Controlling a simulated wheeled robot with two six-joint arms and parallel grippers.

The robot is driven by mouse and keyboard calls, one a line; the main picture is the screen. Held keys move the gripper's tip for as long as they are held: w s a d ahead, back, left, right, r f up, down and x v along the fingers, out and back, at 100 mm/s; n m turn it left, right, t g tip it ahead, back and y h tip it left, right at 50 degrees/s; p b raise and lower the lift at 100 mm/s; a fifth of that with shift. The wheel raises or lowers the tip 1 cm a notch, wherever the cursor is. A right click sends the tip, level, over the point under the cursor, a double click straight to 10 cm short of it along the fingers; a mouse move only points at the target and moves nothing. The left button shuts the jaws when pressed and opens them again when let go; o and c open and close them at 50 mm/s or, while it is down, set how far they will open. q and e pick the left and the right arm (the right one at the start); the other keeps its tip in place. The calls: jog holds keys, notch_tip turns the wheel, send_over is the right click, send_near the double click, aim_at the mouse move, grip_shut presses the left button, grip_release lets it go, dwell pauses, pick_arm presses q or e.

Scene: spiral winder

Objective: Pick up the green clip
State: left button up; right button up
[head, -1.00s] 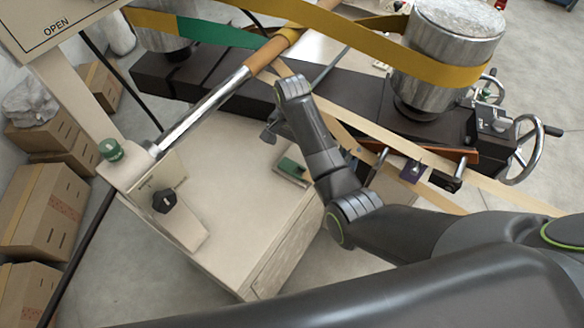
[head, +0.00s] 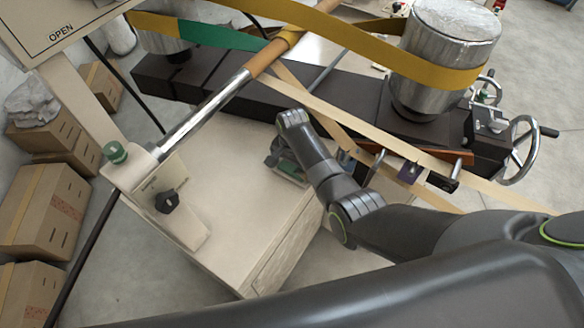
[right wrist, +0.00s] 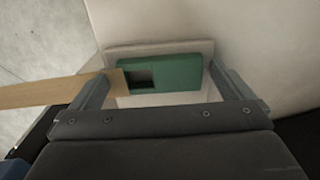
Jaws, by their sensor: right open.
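The green clip (right wrist: 185,72) is a green block with a dark square opening, lying in a shallow pale holder in the right wrist view. My right gripper (right wrist: 160,82) is open, with one finger to each side of the clip. No contact between the fingers and the clip is clear. In the head view the clip (head: 284,166) shows only in part on the cream cabinet top, beside and under my right gripper (head: 279,158). My left gripper is not in view.
A tan strip (right wrist: 50,91) reaches toward the clip's left end in the right wrist view. In the head view, tan belts (head: 345,118) run close to my right wrist. A cream cabinet (head: 225,200), steel roller (head: 445,50) and chrome handwheel (head: 517,165) surround the space.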

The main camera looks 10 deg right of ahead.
aim_at(292, 169)
jog(key=c, duration=0.9)
jog(key=shift+r, duration=0.1)
notch_tip(292, 169, up, 10)
jog(key=shift+f+b, duration=0.1)
jog(key=shift+b, duration=0.25)
